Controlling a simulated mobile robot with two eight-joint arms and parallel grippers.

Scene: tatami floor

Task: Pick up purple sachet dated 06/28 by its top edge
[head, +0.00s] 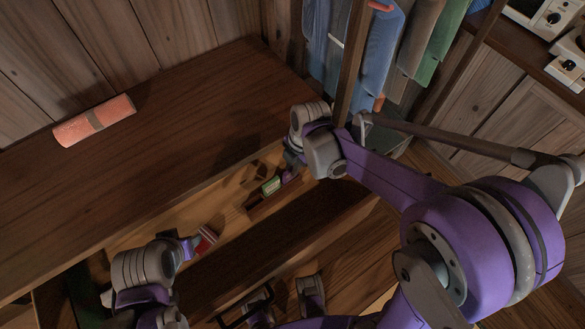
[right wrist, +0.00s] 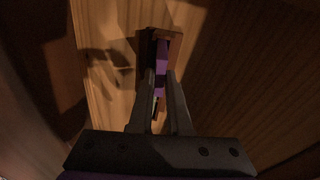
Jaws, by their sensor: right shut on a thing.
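A purple sachet (right wrist: 161,80) stands on edge in a small wooden holder (right wrist: 174,40), seen in the right wrist view. My right gripper (right wrist: 162,82) has its two fingers around the upper edge of the sachet, shut on it. No date can be read. In the head view, my right gripper (head: 290,165) reaches down at the small holder, where a green item (head: 271,186) also shows. The sachet is mostly hidden there. My left gripper (head: 188,246) is low at the left, beside a red-and-white item (head: 206,238); its fingers are not clear.
The holder is in an open wooden drawer (head: 238,222) below a broad wooden top (head: 120,150). A pink roll (head: 95,121) lies on the top near the plank wall. Blue and green cloths (head: 380,45) hang behind my right arm. The wooden top is mostly bare.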

